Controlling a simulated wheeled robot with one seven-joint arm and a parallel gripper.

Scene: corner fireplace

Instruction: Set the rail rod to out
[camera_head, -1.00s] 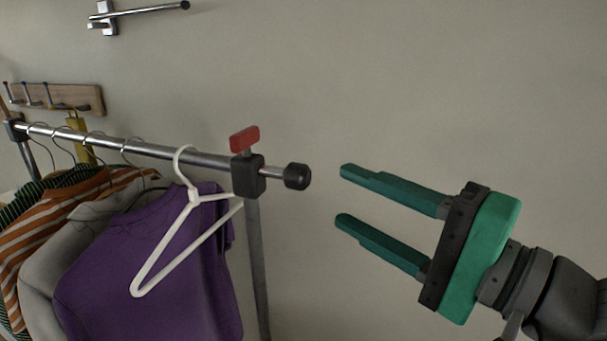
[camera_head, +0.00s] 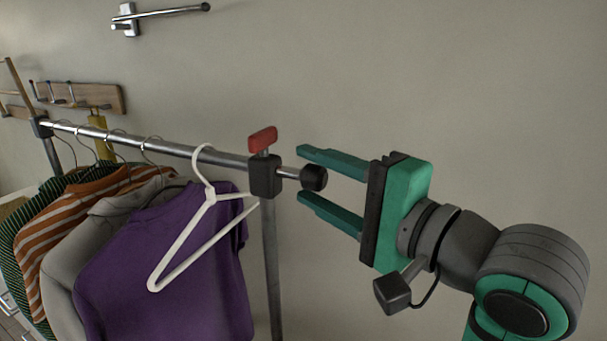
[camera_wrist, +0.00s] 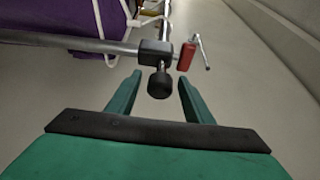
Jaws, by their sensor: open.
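The rail rod (camera_head: 288,173) is a metal bar along the top of the clothes rack. Its right end has a black round knob (camera_head: 314,178) just past the black corner clamp (camera_head: 265,176) with a red handle (camera_head: 262,139). A short length of bar shows between clamp and knob. My gripper (camera_head: 299,173) is open, with its two green fingers pointing left on either side of the knob. The wrist view shows the knob (camera_wrist: 161,84) between the open fingertips (camera_wrist: 160,80), with gaps to both fingers.
A white hanger (camera_head: 196,228) and a purple shirt (camera_head: 180,265) hang just left of the clamp, with more clothes further left. The rack's upright post (camera_head: 270,265) stands below the clamp. A wall hook board (camera_head: 95,98) and a metal wall arm (camera_head: 165,13) are behind.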

